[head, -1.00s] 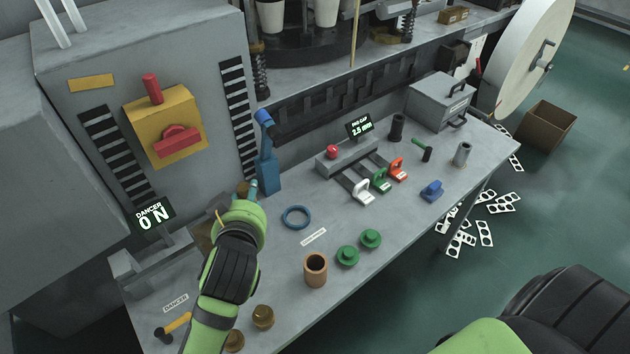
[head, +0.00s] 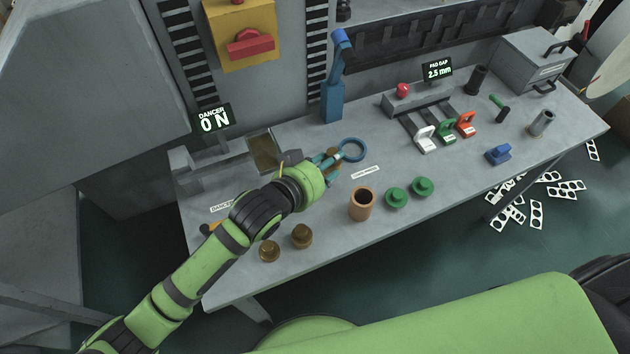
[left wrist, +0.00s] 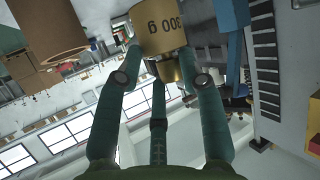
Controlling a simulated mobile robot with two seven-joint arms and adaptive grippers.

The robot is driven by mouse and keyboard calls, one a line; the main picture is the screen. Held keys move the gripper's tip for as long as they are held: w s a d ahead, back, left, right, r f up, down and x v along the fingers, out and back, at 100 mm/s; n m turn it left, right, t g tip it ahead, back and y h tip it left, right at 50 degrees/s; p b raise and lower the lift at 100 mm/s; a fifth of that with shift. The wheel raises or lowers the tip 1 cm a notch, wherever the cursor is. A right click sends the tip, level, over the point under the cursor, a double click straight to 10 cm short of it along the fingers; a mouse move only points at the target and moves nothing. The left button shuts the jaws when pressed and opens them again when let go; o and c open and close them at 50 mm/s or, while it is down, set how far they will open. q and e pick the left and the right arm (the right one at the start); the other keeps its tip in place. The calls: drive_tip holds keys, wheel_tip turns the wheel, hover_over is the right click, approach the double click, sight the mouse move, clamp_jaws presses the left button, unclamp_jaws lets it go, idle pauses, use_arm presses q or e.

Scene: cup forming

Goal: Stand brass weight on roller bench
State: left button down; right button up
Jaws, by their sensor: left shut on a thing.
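My left gripper (head: 328,161) is shut on a brass weight (head: 334,154), just left of a blue ring on the bench. In the left wrist view the teal fingers (left wrist: 160,80) grip the weight (left wrist: 158,30) by its knob end. Its "300 g" marking reads upside down there. The head view does not show clearly whether the weight's base touches the bench. Two more brass weights (head: 302,236) (head: 269,251) stand at the front left of the grey bench (head: 300,270). My right gripper is out of view.
The blue ring (head: 353,150) lies beside my gripper. A copper-coloured cup (head: 362,204) and two green pieces (head: 396,198) (head: 423,187) stand in front. A blue post (head: 333,100) rises behind. The dancer display (head: 212,121) reads 0 N. Bare bench lies right of the ring.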

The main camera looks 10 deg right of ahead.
use_arm(q)
drive_tip(key=a+f, duration=0.2)
drive_tip(key=f, duration=0.1)
drive_tip(key=s+a+f, duration=0.1)
drive_tip(key=f, duration=0.1)
drive_tip(key=shift+s+a, duration=0.1)
drive_tip(key=shift+f, duration=0.5)
drive_tip(key=c, duration=1)
unclamp_jaws()
drive_tip(key=shift+f, duration=0.15)
